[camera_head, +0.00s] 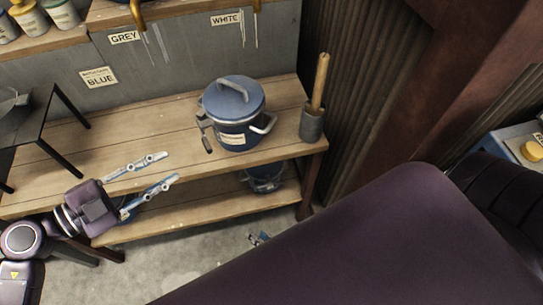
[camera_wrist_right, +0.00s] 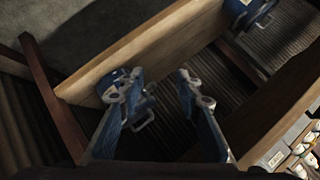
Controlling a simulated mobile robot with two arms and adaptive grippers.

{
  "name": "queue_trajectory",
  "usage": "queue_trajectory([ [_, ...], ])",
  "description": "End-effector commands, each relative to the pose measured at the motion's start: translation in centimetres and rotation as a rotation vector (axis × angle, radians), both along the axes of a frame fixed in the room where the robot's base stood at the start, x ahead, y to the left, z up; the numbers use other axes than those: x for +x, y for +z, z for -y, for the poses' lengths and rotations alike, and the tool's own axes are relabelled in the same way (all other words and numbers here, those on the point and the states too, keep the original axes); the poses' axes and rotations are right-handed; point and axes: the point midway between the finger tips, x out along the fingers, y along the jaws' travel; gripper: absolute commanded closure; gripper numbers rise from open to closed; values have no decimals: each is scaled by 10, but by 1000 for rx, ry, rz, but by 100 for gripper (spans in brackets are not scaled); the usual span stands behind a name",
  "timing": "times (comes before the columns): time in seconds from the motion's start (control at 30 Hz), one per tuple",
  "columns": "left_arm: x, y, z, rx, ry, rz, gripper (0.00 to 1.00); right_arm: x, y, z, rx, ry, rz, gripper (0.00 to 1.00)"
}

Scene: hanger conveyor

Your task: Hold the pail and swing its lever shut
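The blue pail (camera_head: 238,132) stands upright on the wooden bench, its grey-blue lid (camera_head: 234,97) on top. A lever (camera_head: 206,133) with a dark end hangs off its left side, standing away from the wall. Blue vessels also show in the right wrist view; I cannot tell which is the pail.
A grey pot with a wooden stick (camera_head: 312,123) stands right of the pail. Another blue vessel (camera_head: 265,178) sits on the lower shelf. A black stand (camera_head: 50,115) is at the left. The bench between the stand and pail is clear. Hooks hang above.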

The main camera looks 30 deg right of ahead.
Motion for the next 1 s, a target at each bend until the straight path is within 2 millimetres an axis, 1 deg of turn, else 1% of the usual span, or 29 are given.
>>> queue_trajectory([
  [0.03,0,0,0,0,0,0,71,14,29,-2,69,-61,56,68],
  [0.07,0,0,0,0,0,0,71,21,45,-2,113,-99,88,68],
  [0.1,0,0,0,0,0,0,71,30,67,-1,169,-148,129,68],
  [0.17,0,0,0,0,0,0,71,42,101,2,258,-222,191,68],
  [0.2,0,0,0,0,0,0,71,49,124,6,317,-271,232,68],
  [0.27,0,0,0,0,0,0,71,57,158,13,410,-345,291,68],
  [0.3,0,0,0,0,0,0,71,61,180,20,472,-393,330,68],
  [0.37,0,0,0,0,0,0,71,65,212,30,562,-461,384,68],
  [0.4,0,0,0,0,0,0,71,67,231,37,620,-504,418,68],
  [0.5,0,0,0,0,0,0,71,68,271,54,748,-596,489,68],
  [0.6,0,0,0,0,0,0,71,66,299,68,841,-661,538,68],
  [0.7,0,0,0,0,0,0,71,64,315,78,899,-701,568,68],
  [0.77,0,0,0,0,0,0,71,64,321,81,919,-715,578,68],
  [0.87,0,0,0,0,0,0,71,71,324,85,932,-722,586,68],
  [1.0,0,0,0,0,0,0,71,90,324,90,932,-723,588,68],
])
